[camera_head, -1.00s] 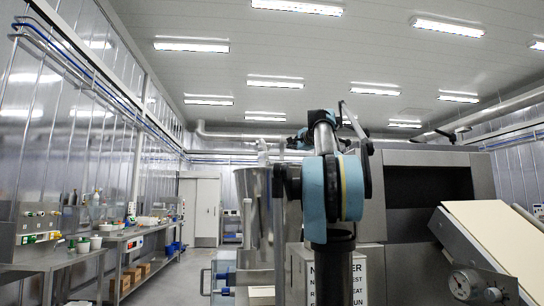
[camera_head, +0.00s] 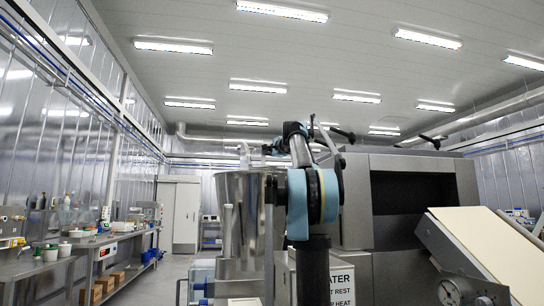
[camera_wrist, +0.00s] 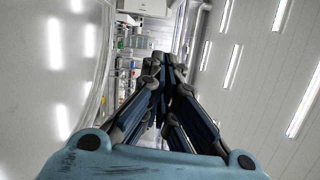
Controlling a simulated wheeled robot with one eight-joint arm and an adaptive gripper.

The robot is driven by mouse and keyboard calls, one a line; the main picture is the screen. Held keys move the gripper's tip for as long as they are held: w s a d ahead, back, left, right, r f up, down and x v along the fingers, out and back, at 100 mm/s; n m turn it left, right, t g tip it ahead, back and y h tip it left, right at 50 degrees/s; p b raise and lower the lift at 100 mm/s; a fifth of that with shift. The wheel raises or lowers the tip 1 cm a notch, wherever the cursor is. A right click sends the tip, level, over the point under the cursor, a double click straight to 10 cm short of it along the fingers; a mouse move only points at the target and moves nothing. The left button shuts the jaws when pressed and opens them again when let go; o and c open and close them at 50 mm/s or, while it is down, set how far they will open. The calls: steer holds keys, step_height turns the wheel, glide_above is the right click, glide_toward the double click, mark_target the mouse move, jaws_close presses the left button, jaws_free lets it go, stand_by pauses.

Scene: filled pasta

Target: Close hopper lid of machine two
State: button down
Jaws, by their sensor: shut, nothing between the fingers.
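A tapered metal hopper-like vessel (camera_head: 238,200) stands left of my arm in the head view. A large grey machine (camera_head: 350,258) with a dark opening (camera_head: 405,205) stands to the right of my arm. Thin dark-tipped rods (camera_head: 433,141) show above the machine; I cannot tell whether they belong to a lid. No hopper lid can be made out for certain. My gripper (camera_wrist: 163,62) is shut and empty in the wrist view, with nothing touching its fingertips.
A sloped pale belt (camera_head: 488,240) and a gauge (camera_head: 450,292) jut out at the right. Steel benches (camera_head: 40,266) with small containers line the left wall. A clear floor aisle (camera_head: 160,280) runs toward a white door (camera_head: 186,215).

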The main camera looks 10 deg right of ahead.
steer(key=shift+w+a+r, duration=0.1)
steer(key=shift+w+a, duration=0.25)
steer(key=shift+a, duration=0.4)
steer(key=shift+w+a, duration=0.35)
steer(key=shift+a, duration=0.4)
steer(key=shift+w+a+r, duration=0.1)
steer(key=shift+w+a, duration=0.25)
steer(key=shift+a, duration=0.4)
